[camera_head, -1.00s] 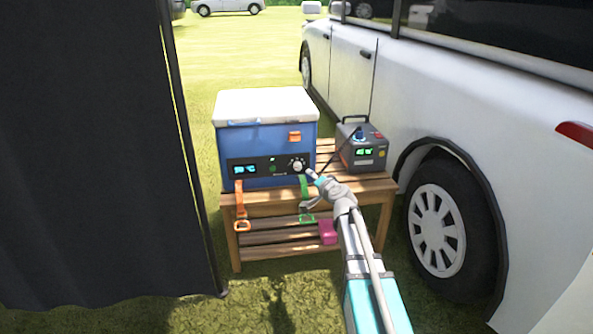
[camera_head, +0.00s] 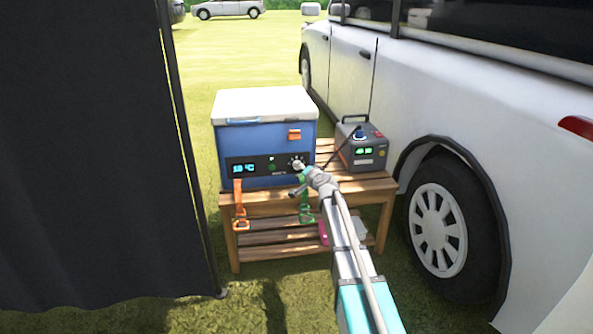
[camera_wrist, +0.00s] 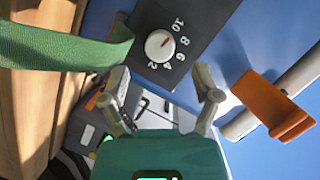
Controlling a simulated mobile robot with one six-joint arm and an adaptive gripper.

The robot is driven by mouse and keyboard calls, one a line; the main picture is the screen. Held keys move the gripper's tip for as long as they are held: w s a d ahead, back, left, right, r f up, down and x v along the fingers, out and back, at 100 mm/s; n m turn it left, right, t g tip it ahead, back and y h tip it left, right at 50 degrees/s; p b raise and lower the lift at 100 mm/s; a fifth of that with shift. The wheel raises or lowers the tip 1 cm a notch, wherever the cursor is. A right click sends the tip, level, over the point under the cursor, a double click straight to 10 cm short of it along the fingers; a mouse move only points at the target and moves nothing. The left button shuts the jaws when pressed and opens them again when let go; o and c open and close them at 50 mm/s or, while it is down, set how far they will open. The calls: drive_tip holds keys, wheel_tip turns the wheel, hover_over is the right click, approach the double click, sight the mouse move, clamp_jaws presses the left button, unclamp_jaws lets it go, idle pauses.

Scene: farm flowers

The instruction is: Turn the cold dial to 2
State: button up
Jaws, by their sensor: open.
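The white round cold dial (camera_wrist: 160,45) sits on the dark panel (camera_wrist: 200,22) of the blue cooler (camera_head: 265,145). It has a red mark that appears to point near 8. The numbers 10, 8, 6, 4 and 2 run around it. The dial also shows in the head view (camera_head: 297,162), at the right end of the panel. My gripper (camera_wrist: 164,84) is open and empty, its two fingers apart below the dial in the wrist view. In the head view my gripper (camera_head: 303,176) is just in front of the dial; contact cannot be told.
A green strap (camera_wrist: 70,50) hangs beside the dial and an orange latch (camera_wrist: 275,105) is on the other side. A grey power box (camera_head: 361,150) stands right of the cooler on the wooden bench (camera_head: 350,183). A dark curtain (camera_head: 90,150) and white van (camera_head: 450,100) flank it.

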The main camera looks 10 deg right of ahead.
sight(296, 166)
drive_tip(key=shift+b+x, duration=0.3)
drive_tip(key=shift+x, duration=1.75)
drive_tip(key=c, duration=1.1)
drive_tip(key=shift+a, duration=0.3)
clamp_jaws()
drive_tip(key=shift+d, duration=0.25)
